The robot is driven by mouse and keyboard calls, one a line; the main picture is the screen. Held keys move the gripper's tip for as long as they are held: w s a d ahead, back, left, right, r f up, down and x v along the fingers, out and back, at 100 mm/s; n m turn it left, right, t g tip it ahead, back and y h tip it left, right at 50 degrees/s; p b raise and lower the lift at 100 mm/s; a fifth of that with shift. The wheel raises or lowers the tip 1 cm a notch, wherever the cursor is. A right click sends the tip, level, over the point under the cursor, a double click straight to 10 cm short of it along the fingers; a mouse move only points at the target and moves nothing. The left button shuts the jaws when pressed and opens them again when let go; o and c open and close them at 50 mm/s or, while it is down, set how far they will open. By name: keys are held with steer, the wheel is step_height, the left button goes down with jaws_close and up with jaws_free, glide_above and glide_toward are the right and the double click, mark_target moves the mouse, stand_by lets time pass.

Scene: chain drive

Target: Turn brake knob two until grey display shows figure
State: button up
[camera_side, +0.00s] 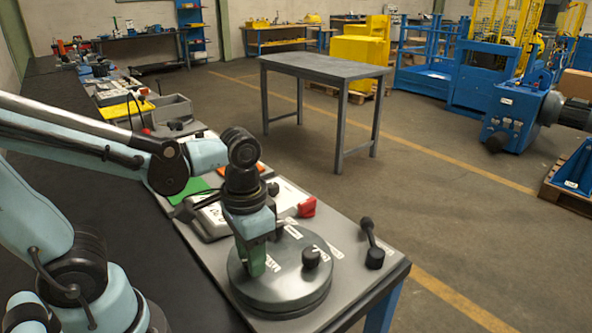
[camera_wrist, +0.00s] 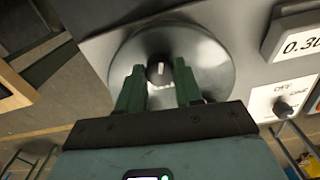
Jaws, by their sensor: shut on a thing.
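A round grey dial (camera_wrist: 215,65) fills the upper middle of the wrist view, with a small dark knob (camera_wrist: 158,72) at its centre. My gripper (camera_wrist: 159,78) has its green fingers on either side of this knob and is shut on it. The label near the knob is mostly hidden by the fingers, so I cannot read its number. A display (camera_wrist: 299,42) in a pale frame at the right edge shows "0.30", cut off by the frame. In the side view my gripper (camera_side: 256,262) points down at a large round grey-green disc (camera_side: 290,292).
A smaller knob (camera_wrist: 283,108) on a white plate marked "OFF" is right of the dial. In the side view, a black knob (camera_side: 311,257) stands on the disc, and a black lever (camera_side: 371,245) and red part (camera_side: 307,207) are nearby. The bench's right edge is close.

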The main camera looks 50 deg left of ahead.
stand_by(0.3)
steer(key=o, duration=1)
steer(key=shift+o, duration=0.2)
steer(key=shift+r, duration=0.15)
step_height(320, 180, up, 12)
steer(key=shift+f, duration=0.2)
